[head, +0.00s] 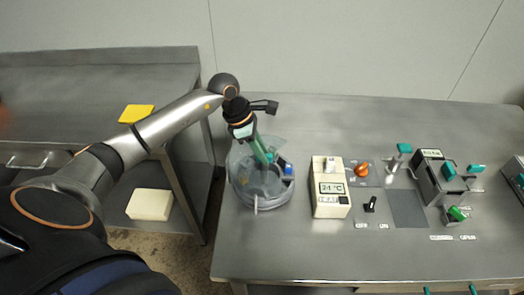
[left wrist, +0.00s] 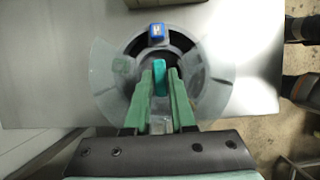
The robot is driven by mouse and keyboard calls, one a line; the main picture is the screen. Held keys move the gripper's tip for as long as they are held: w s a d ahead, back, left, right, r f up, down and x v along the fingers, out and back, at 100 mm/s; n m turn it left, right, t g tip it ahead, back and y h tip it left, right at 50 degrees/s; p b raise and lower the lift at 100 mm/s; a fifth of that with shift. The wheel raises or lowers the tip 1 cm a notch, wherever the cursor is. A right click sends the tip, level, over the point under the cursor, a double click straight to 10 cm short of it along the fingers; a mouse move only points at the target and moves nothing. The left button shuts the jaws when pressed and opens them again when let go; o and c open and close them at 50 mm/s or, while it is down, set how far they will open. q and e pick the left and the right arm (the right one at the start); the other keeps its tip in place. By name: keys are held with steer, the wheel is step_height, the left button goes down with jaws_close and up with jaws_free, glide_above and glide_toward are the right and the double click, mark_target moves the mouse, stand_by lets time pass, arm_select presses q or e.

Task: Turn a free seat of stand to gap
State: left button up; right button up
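The stand is a round grey turntable (head: 262,203) on the bench, left of the beige temperature box. It carries a translucent, partly open guard (left wrist: 215,72). A blue block (head: 287,170) sits in the stand's far part in the left wrist view (left wrist: 157,33). A teal handle (left wrist: 159,78) stands up near its middle. My left gripper (head: 265,158) reaches down over the stand, its green fingers (left wrist: 160,82) on either side of the handle and looking closed on it. The fingers and guard hide part of the seats. My right gripper is not in view.
A beige box (head: 330,205) with a temperature display stands close to the stand's right. Further right are an orange knob (head: 361,169), a black switch (head: 371,204) and a metal chamber (head: 437,182) with teal handles. A side bench (head: 60,85) holds a yellow pad (head: 136,113).

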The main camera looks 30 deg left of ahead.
arm_select(q)
jaws_close()
stand_by(1.0)
